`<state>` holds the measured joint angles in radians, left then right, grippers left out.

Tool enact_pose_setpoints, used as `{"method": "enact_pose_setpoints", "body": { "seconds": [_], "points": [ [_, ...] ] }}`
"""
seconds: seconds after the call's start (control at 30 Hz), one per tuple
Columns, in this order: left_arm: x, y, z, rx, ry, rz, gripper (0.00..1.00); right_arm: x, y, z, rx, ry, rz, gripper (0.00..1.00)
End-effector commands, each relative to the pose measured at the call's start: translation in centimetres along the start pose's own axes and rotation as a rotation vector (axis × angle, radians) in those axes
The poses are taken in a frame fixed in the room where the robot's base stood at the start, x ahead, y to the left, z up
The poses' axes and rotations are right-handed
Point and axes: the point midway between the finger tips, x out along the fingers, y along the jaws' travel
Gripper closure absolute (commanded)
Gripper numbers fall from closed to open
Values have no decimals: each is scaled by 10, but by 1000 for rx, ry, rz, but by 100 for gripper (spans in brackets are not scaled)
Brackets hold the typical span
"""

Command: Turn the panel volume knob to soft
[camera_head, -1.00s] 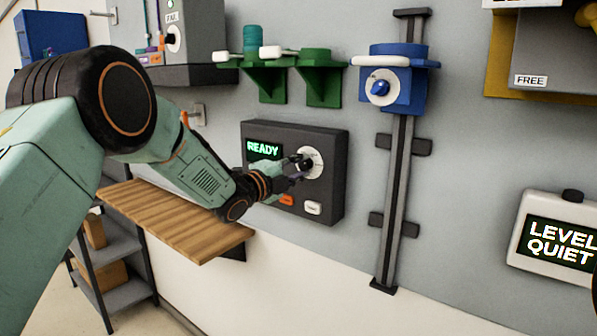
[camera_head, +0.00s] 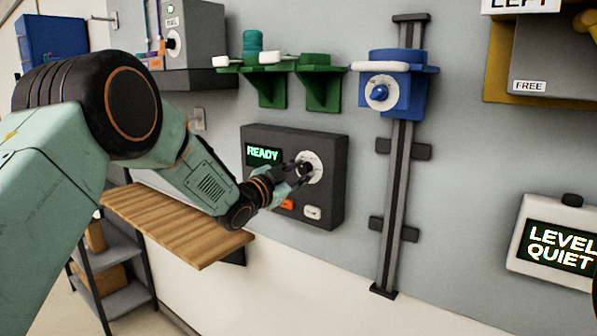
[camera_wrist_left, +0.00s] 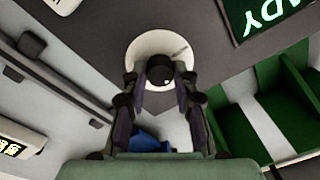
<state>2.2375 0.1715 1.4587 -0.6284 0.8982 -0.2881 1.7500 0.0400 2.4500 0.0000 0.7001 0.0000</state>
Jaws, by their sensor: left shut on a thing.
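The dark wall panel (camera_head: 328,205) has a lit screen reading READY (camera_head: 263,154), an orange button (camera_head: 287,204), a white button (camera_head: 312,212) and a white round dial (camera_head: 315,168) with a dark knob. My left gripper (camera_head: 303,171) reaches the dial from the left and is shut on the knob. In the left wrist view the dark knob (camera_wrist_left: 160,70) sits between the fingertips, in front of the white dial plate (camera_wrist_left: 146,44). The knob's pointer is hidden. My right gripper is not in view.
A blue box with a blue knob (camera_head: 379,93) hangs on a vertical rail right of the panel. Green brackets (camera_head: 322,88) are above and a wooden shelf (camera_head: 180,222) is lower left. A white display (camera_head: 556,243) reads LEVEL QUIET.

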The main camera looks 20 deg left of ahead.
Motion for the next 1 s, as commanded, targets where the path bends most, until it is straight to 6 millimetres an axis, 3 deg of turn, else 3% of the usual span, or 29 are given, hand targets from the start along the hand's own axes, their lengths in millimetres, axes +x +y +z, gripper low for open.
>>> {"method": "enact_pose_setpoints", "body": {
  "seconds": [0.43, 1.0],
  "points": [
    [1, -2, -3, -282, -4, -13, 100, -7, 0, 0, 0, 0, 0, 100],
    [1, -1, -3, -354, -6, -14, 100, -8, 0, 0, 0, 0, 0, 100]
  ]
}}
